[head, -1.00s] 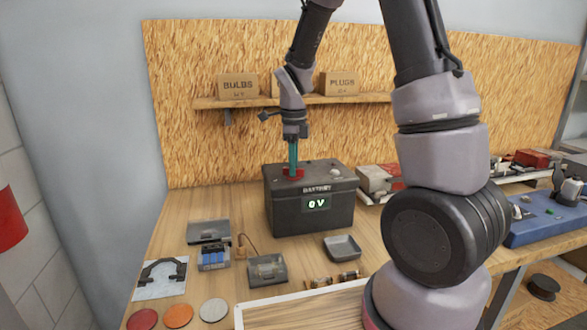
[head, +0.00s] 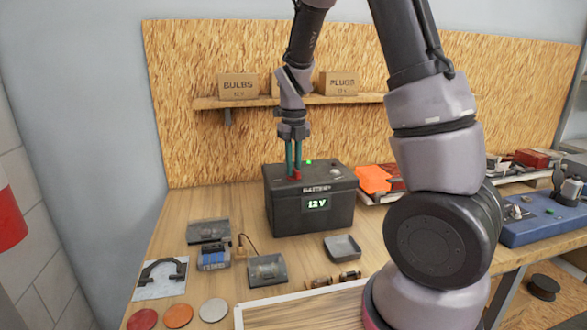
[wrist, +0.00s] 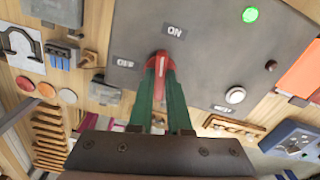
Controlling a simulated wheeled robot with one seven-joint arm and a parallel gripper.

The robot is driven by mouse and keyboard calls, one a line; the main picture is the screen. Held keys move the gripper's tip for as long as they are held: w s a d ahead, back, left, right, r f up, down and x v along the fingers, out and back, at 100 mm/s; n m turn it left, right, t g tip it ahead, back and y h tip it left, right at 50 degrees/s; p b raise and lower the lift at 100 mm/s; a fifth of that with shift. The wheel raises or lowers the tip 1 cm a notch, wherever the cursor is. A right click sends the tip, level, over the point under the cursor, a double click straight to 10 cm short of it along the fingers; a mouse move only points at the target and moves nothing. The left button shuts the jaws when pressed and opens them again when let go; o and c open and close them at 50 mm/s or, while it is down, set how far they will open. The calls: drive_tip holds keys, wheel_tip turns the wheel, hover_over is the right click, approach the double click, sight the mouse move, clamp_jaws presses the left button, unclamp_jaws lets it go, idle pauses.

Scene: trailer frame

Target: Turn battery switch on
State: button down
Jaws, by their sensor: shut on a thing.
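The battery box (head: 312,222) stands on the bench in the head view, and its front display (head: 317,204) reads 12 V. The red battery switch (head: 297,176) is on its top. In the wrist view the switch's red handle (wrist: 160,66) points towards the ON label (wrist: 174,30), away from the OFF label (wrist: 125,62). A green light (wrist: 250,14) glows on the box top. My gripper (head: 294,170) is over the switch, its green fingers shut on the red handle. The fingers hide part of the switch.
A white button (wrist: 235,95) sits on the box top. A bright orange block (head: 374,179) is right of the box. A shelf with boxes (head: 238,86) is behind my arm. Small trays and parts (head: 342,247) lie in front of the box.

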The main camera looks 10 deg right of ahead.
drive_tip(key=shift+m, duration=0.3)
drive_tip(key=m, duration=0.2)
drive_tip(key=shift+m, duration=0.3)
drive_tip(key=c, duration=0.8)
unclamp_jaws()
drive_tip(key=shift+o, duration=0.2)
drive_tip(key=shift+r, duration=3)
